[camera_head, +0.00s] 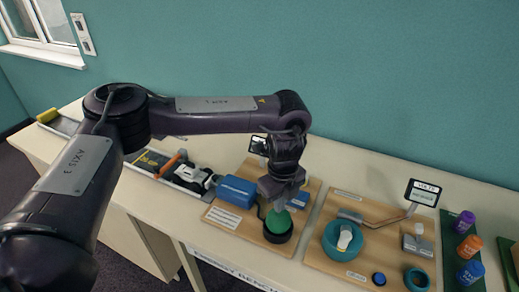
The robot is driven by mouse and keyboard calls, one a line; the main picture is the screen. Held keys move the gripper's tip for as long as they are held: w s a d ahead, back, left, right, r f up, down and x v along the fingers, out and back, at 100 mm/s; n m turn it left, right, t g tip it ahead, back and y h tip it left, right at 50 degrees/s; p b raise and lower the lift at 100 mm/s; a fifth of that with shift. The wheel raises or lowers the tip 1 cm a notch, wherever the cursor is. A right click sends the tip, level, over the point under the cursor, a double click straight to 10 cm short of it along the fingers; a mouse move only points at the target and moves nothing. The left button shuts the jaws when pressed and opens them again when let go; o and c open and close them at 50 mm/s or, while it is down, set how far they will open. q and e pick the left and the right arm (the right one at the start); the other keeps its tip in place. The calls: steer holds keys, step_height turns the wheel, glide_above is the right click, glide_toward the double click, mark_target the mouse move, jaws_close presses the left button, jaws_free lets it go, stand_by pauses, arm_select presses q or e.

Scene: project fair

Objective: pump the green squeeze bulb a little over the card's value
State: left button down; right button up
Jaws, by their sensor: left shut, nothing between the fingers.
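The green squeeze bulb (279,221) sits in a dark round base on a wooden board (308,212). My left gripper (279,201) points down directly above the bulb, shut and empty. Its tips are at or very near the bulb's top and hide part of it; I cannot tell whether they press on it. A white card or label (224,217) lies on the board's left front, its text too small to read. A small dark display (258,146) stands behind, partly hidden by my left arm. My right gripper is out of view.
A blue box (236,190) is left of the bulb. A second board (322,262) to the right holds a teal ring-shaped part (338,247), a blue button (379,279) and a display (423,193). Several coloured bottles (467,247) stand farther right. A track with a cart (188,173) is left.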

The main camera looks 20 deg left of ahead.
arm_select(q)
steer(key=shift+r+p, duration=2)
steer(key=shift+r, duration=0.55)
steer(key=shift+f, duration=0.1)
